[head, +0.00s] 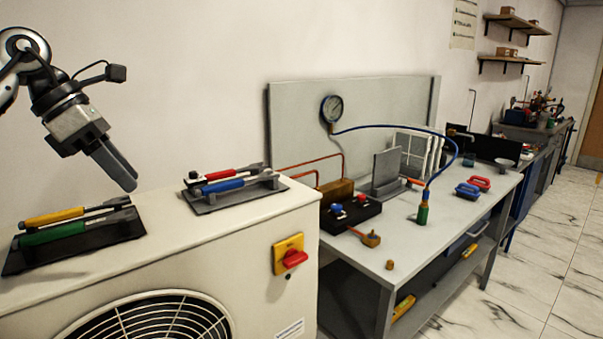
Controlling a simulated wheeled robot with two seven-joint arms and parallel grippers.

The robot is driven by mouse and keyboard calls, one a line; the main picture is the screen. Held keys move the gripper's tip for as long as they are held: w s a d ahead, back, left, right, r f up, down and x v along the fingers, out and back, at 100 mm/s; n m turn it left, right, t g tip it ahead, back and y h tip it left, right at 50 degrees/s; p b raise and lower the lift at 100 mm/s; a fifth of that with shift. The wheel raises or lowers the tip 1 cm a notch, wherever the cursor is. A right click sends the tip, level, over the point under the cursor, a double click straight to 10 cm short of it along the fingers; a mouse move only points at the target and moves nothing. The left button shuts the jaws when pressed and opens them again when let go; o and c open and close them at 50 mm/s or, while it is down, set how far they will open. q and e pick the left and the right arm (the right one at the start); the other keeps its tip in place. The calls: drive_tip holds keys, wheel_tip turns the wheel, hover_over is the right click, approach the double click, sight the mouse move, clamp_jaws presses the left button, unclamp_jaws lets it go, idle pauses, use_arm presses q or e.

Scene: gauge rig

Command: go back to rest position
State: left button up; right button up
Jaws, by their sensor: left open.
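My left gripper (129,183) comes in from the upper left, its fingers pointing down and right. It is open and holds nothing. It hangs above the white fan unit (235,238), between two dark tool trays and apart from them. The near-left tray (20,262) holds a yellow-handled tool (60,216) and a green-handled tool (55,234). The other tray (215,204) holds a red-handled tool (215,174) and a blue-handled tool (222,186). My right gripper is not in view.
A grey bench (440,238) stands to the right, with a round gauge (332,108), a blue hose (400,127) and a green-and-orange fitting (422,210). A red switch (291,258) sits on the fan unit's side. The tiled floor (550,235) at the right is clear.

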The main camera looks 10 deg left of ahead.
use_arm(q)
drive_tip(key=d+f+n+t+h, duration=0.1)
drive_tip(key=d+f+n+h, duration=0.3)
drive_tip(key=d, duration=0.5)
drive_tip(key=w+d+f+n+t+h, duration=0.1)
drive_tip(key=d+f+n+h, duration=0.2)
drive_tip(key=d+f+h, duration=0.45)
drive_tip(key=d+f+n+t+h, duration=0.1)
drive_tip(key=d+f+n+h, duration=0.2)
drive_tip(key=d, duration=0.8)
drive_tip(key=s+a+f+n+t+y, duration=0.2)
drive_tip(key=f+n+t+y, duration=0.35)
drive_tip(key=f+n, duration=0.5)
drive_tip(key=s+a+f+n+t+y, duration=0.15)
drive_tip(key=f+n+t+y, duration=0.45)
drive_tip(key=n, duration=0.8)
drive_tip(key=s+a+f+n+g+y, duration=0.1)
drive_tip(key=s+f+n+g+y, duration=0.1)
drive_tip(key=s+f, duration=0.5)
drive_tip(key=s+a+f+n+g+y, duration=0.2)
drive_tip(key=s+f+n+g, duration=0.3)
drive_tip(key=s+f, duration=0.3)
drive_tip(key=shift+a+f+n+y, duration=0.25)
drive_tip(key=shift+f+n+y, duration=0.6)
drive_tip(key=shift+f, duration=0.1)
